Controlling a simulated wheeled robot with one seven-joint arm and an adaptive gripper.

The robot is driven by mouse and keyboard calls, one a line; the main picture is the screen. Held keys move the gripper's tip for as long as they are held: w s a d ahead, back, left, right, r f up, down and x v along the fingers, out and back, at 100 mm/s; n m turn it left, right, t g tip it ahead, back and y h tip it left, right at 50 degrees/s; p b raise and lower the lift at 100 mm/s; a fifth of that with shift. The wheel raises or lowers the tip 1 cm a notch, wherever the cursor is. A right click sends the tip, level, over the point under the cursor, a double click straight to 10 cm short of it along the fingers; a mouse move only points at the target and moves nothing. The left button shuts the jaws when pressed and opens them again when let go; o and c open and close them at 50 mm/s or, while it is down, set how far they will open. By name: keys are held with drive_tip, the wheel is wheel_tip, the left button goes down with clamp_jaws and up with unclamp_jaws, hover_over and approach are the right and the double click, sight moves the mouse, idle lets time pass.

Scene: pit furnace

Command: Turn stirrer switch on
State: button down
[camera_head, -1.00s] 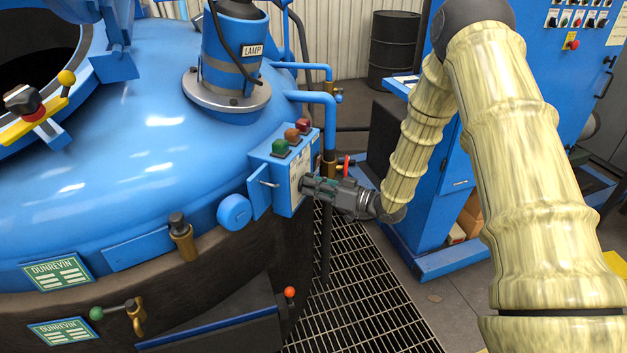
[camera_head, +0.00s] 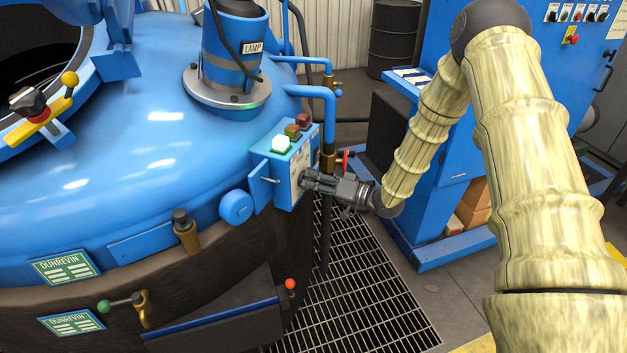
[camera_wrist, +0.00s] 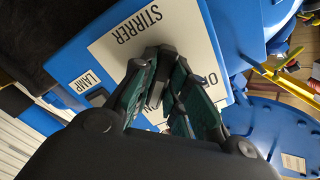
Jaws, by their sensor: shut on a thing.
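The blue stirrer switch box (camera_head: 268,188) is fixed to the side of the blue furnace lid. A white label (camera_wrist: 130,38) reading STIRRER shows upside down in the wrist view. My gripper (camera_head: 308,178) is at the box's right face. In the wrist view my gripper (camera_wrist: 157,92) has its fingers closed around a dark switch knob (camera_wrist: 155,95), which they mostly hide. On top of the box the green lamp (camera_head: 281,144) is lit bright; the amber lamp (camera_head: 293,131) and red lamp (camera_head: 302,121) look dark.
A lamp housing (camera_head: 232,60) stands on the lid behind the box. Blue pipes (camera_head: 318,92) and a red-handled valve (camera_head: 346,160) are close behind my gripper. A blue control cabinet (camera_head: 450,190) stands at the right. Floor grating (camera_head: 350,290) lies below.

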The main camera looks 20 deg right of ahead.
drive_tip(key=shift+d, duration=0.1)
drive_tip(key=c, duration=1.4)
unclamp_jaws()
drive_tip(key=v, duration=1.2)
